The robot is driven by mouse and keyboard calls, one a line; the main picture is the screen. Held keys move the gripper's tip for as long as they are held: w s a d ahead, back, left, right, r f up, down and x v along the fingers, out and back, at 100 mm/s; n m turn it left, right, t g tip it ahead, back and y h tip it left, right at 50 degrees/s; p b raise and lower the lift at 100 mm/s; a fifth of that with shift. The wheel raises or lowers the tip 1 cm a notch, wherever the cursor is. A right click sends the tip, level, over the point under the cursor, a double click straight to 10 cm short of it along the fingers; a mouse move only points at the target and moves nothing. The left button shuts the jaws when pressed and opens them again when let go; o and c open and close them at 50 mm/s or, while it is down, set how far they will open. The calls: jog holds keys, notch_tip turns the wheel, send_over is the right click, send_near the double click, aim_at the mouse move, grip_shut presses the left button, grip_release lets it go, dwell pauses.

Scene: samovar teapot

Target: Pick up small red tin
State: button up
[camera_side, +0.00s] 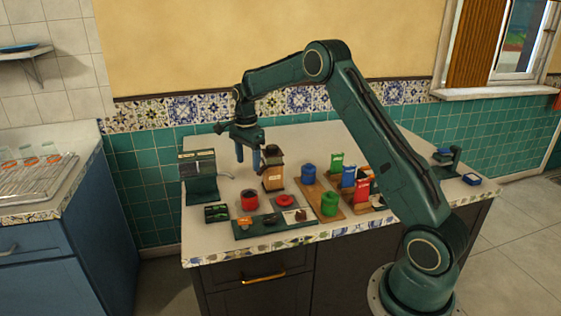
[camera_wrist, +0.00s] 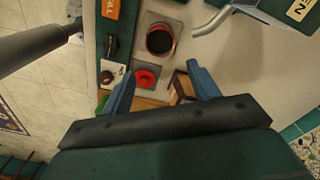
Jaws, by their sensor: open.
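The small red tin (camera_side: 249,200) stands upright on the counter, left of centre in the side view. In the wrist view the tin (camera_wrist: 173,47) shows from above as a red rim around a dark inside, on a grey square. A flat red lid-like piece (camera_side: 285,201) lies to its right; it also shows in the wrist view (camera_wrist: 145,78). My gripper (camera_side: 248,165) is open and empty, fingers pointing down, above and behind the tin. In the wrist view my gripper (camera_wrist: 156,76) has its fingertips well apart, with the tin ahead of them.
A green machine (camera_side: 201,177) with a lever stands left of the tin. A wooden box (camera_side: 272,175) stands close to my gripper's right. Blue (camera_side: 308,173) and green tins (camera_side: 329,203) stand farther right. A dark green tray (camera_side: 262,227) lies in front.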

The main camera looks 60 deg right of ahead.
send_over(249, 194)
jog(key=s+a, duration=0.2)
jog(key=shift+w+d+f, duration=0.1)
jog(key=shift+f, duration=2)
jog(key=shift+w+d+f, duration=0.1)
jog(key=shift+f, duration=1.95)
jog(key=shift+f, duration=0.15)
jog(key=shift+a+f, duration=0.15)
jog(key=shift+f, duration=2.3)
jog(key=shift+c, duration=0.4)
jog(key=c, duration=0.8)
jog(key=shift+o, duration=0.2)
jog(key=shift+w+r, duration=0.1)
notch_tip(249, 194, up, 20)
